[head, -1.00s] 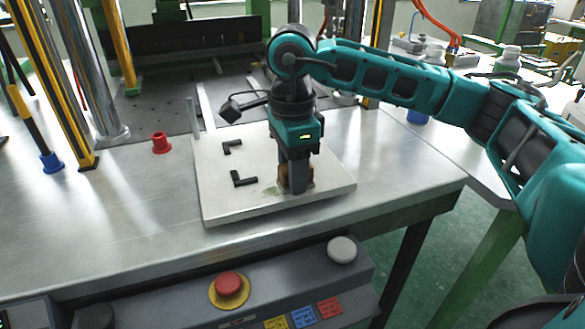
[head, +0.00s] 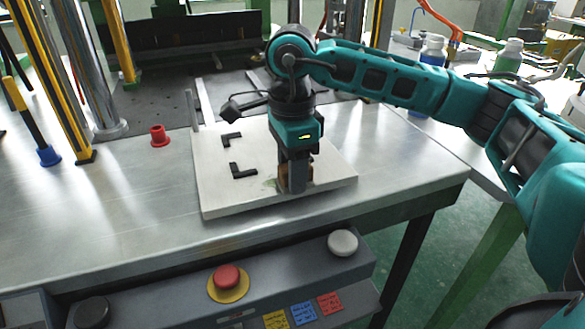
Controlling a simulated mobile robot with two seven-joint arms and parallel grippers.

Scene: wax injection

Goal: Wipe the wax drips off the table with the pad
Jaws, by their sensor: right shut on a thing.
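My right gripper (head: 295,190) points down over the front right part of a pale board (head: 221,203) on the metal table (head: 110,210). It is shut on a small brown pad (head: 311,174), mostly hidden behind the fingers. The pad is low at the board's surface; I cannot tell whether it touches. A faint greenish smear (head: 270,183), perhaps wax, shows on the board just left of the fingers. My left gripper is not in view.
Two black corner brackets (head: 242,171) (head: 232,139) sit on the board. A red cup-shaped piece (head: 159,137) stands left of it. Steel columns and yellow-black posts rise at the left. A control panel with a red button (head: 227,278) is in front. Bottles (head: 432,52) stand behind my arm.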

